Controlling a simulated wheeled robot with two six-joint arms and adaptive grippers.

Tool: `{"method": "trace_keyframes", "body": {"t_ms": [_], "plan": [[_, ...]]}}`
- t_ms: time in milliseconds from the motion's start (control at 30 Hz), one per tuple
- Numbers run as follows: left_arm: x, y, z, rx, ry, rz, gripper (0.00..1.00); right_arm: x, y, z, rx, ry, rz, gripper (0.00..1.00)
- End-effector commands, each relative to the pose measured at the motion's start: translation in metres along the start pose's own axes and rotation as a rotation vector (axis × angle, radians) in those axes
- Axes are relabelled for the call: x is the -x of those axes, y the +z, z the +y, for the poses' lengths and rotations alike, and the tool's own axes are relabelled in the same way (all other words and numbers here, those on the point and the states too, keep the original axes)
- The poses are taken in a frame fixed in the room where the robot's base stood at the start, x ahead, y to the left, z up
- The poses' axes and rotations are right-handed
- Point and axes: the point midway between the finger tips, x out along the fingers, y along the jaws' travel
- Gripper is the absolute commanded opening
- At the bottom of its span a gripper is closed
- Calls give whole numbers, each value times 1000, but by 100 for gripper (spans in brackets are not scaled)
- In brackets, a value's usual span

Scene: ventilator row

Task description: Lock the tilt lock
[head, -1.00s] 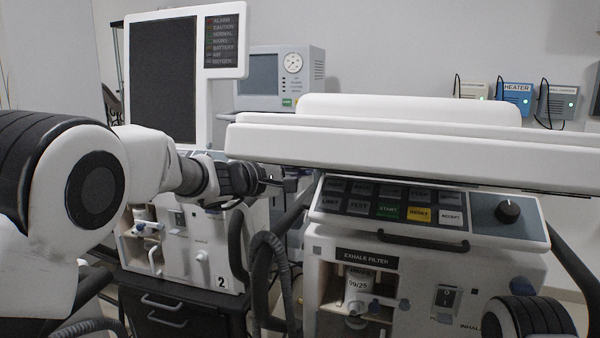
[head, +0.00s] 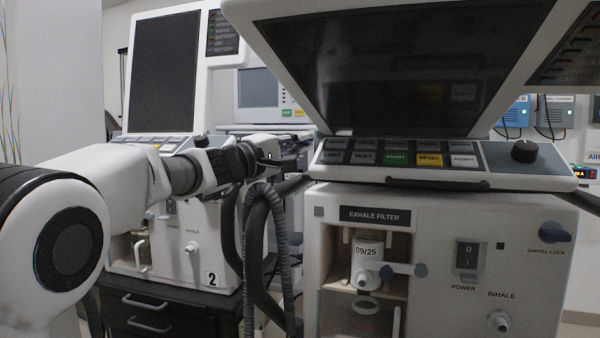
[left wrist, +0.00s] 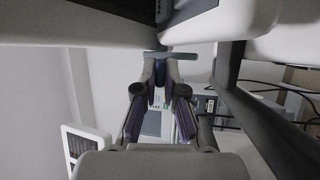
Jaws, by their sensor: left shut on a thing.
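The near ventilator's screen (head: 400,65) leans over its control panel (head: 440,158), its dark face showing. My left gripper (head: 270,160) reaches in from the left, just left of the panel. In the left wrist view, my left gripper (left wrist: 161,66) has its fingers closed together at a small grey bar (left wrist: 182,55) below the white screen housing (left wrist: 225,22). The bar seems to be the tilt lock lever, and the fingertips hide part of it. In the head view the lever cannot be made out clearly. My right gripper is not in view.
A blue swivel lock knob (head: 541,232) is on the near ventilator's front right. Dark hoses (head: 262,220) hang just below my left gripper. A second ventilator (head: 165,75) stands behind at the left. Wall boxes (head: 553,117) are at the back right.

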Motion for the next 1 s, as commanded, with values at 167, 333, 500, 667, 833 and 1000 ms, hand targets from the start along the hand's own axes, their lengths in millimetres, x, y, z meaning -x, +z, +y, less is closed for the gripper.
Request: {"method": "trace_keyframes", "body": {"t_ms": [167,333,500,667,833,1000], "plan": [[0,0,-4,-10,20,0,0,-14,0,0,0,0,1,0],[0,0,-3,-10,19,0,0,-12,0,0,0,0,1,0],[0,0,-3,-10,19,0,34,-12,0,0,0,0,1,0],[0,0,-3,-10,20,0,34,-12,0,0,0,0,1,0],[2,0,-2,-10,20,0,34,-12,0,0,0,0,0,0],[24,0,-2,-8,19,1,34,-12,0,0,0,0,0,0]]}}
